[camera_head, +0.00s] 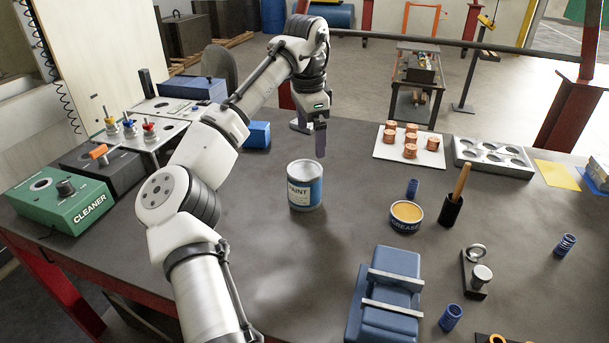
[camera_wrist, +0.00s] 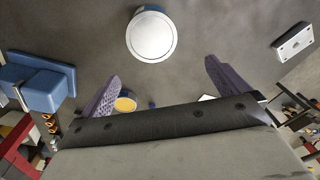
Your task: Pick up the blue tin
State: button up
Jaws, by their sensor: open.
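The paint tin (camera_head: 305,185) has a white lid and a blue label and stands upright on the dark table. In the wrist view its round white lid (camera_wrist: 151,37) is beyond the fingertips, roughly midway between them across the picture. My gripper (camera_head: 310,138) points down above and close to the tin in the head view. Its two purple fingers (camera_wrist: 162,72) are spread apart with nothing between them, and they look clear of the tin. A lower dark-blue grease tin (camera_head: 406,216) with yellow content stands to the right; it also shows in the wrist view (camera_wrist: 125,104).
A blue clamped block (camera_head: 388,295) lies at the front. A black holder (camera_head: 451,209) with a wooden handle stands right of the grease tin. Small blue cylinders (camera_head: 412,188) are scattered about. A green cleaner box (camera_head: 62,203) is at left. Table around the paint tin is clear.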

aim_at(305, 169)
jog(key=shift+s+a+f+g+y, duration=0.3)
jog(key=shift+a+f+g, duration=0.15)
jog(key=shift+a, duration=0.2)
notch_tip(305, 169, down, 7)
jog(key=shift+f+p, duration=0.75)
jog(key=shift+f, duration=2.2)
jog(key=c, duration=1.4)
jog(key=shift+r, duration=0.1)
